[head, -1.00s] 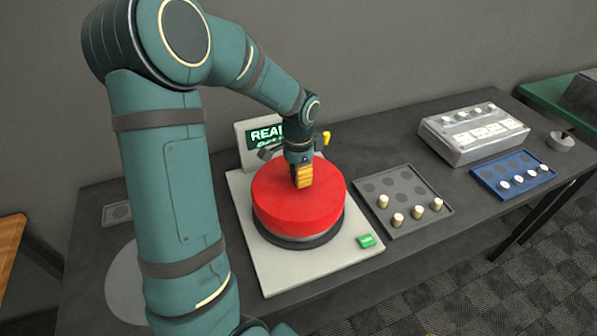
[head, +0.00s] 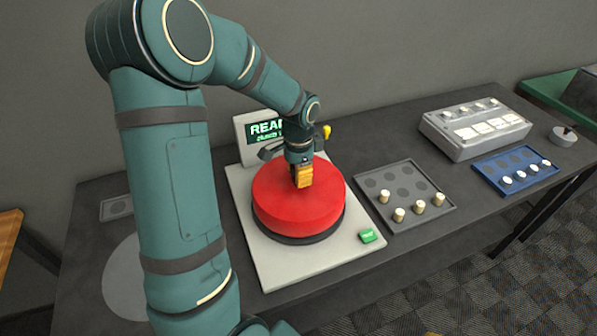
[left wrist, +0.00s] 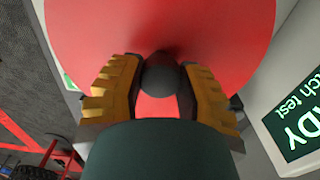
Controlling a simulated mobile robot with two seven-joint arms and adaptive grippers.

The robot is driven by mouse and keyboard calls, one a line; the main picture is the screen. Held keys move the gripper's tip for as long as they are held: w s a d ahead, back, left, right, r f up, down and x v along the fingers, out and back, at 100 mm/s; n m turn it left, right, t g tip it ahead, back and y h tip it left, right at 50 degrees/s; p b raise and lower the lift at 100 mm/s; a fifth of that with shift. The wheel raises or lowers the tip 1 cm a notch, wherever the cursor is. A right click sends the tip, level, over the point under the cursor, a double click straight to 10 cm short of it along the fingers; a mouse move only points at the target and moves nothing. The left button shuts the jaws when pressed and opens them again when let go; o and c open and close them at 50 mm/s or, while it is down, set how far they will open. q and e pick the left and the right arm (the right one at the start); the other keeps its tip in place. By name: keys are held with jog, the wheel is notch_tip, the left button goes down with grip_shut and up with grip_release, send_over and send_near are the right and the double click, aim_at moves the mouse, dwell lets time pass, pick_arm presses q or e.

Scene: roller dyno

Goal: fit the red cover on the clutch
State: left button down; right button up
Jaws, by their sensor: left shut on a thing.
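The red cover (head: 285,205) is a thick round disc above the dark round base (head: 300,238) of the clutch on the pale test stand (head: 262,268). It looks seated or very close to the base; I cannot tell if a small gap is left. My left gripper (head: 302,180) points down at the cover's middle. In the left wrist view my left gripper (left wrist: 158,92) is shut on a dark round knob (left wrist: 161,76) on top of the red cover (left wrist: 215,25). My right gripper is not in view.
A screen (head: 264,130) stands at the back of the stand, and a green button (head: 367,236) is at its front right. A grey tray (head: 425,222) with several pale pegs, a blue tray (head: 510,190) and a grey box (head: 475,150) lie to the right.

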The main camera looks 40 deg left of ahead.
pick_arm(q)
jog(key=shift+f+b, duration=0.5)
jog(key=shift+f, duration=0.3)
jog(key=shift+c, duration=0.5)
grip_release()
jog(key=shift+r+p, duration=2.7)
jog(key=shift+r, duration=0.8)
